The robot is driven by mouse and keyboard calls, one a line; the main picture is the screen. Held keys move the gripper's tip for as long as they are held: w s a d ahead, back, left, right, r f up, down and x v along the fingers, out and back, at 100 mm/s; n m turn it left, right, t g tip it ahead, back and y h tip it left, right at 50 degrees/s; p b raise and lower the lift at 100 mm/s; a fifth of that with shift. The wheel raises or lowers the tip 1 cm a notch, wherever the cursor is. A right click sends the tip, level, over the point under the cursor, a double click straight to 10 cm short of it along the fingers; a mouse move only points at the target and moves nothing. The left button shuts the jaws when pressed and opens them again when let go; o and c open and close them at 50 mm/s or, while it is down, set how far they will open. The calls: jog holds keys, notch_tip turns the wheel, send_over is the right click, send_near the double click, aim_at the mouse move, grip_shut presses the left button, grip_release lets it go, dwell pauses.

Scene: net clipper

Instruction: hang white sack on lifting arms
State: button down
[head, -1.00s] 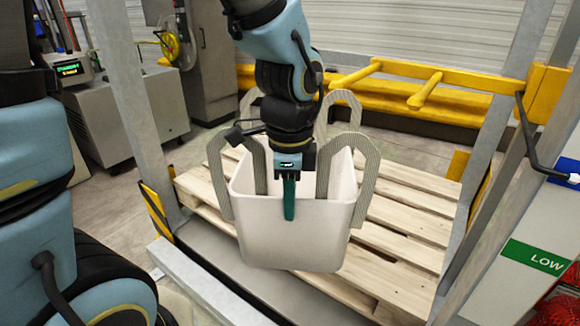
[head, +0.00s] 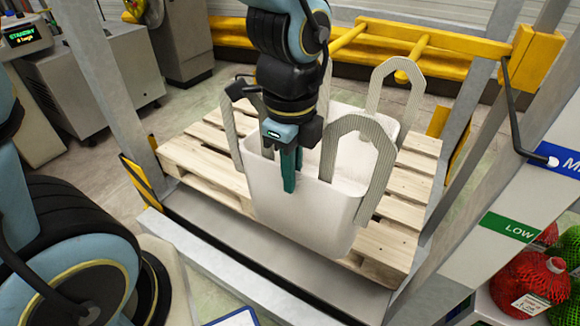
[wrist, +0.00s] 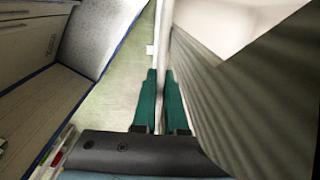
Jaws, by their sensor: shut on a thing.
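The white sack (head: 300,215) is an open, box-shaped bag with tall grey ribbed loops at its corners. My gripper (head: 289,188) is shut on its near rim, one green finger showing outside the wall. The sack is upright over the wooden pallet; whether its base touches is unclear. The yellow lifting arms (head: 347,42) reach forward from a yellow bar behind. The right arm's tip overlaps the far right loop (head: 398,75) in the picture; I cannot tell if it is through it. In the wrist view the green fingers (wrist: 160,95) meet the sack's edge beside a ribbed loop (wrist: 245,100).
Grey frame posts stand left (head: 100,80) and right (head: 470,125) of the pallet (head: 205,155). A black bent handle (head: 515,115) and a panel with a green LOW label (head: 508,228) are on the right. Red netted goods (head: 540,280) sit below.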

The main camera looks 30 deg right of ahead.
jog(key=shift+w+d+r+p, duration=0.15)
jog(key=shift+d+p, duration=0.2)
jog(key=shift+p, duration=1.3)
jog(key=shift+w+d+p, duration=0.15)
jog(key=shift+d+p, duration=0.15)
jog(key=shift+p, duration=1.35)
jog(key=w+d+p, duration=0.1)
jog(key=w+d, duration=0.6)
jog(key=d, duration=0.5)
jog(key=w+d+p, duration=0.1)
jog(key=w+d, duration=0.7)
jog(key=d, duration=0.4)
jog(key=shift+w+p, duration=0.25)
jog(key=shift+p, duration=0.15)
jog(key=shift+f, duration=0.45)
jog(key=shift+f+b, duration=0.55)
jog(key=shift+f, duration=0.15)
jog(key=shift+a+f, duration=0.1)
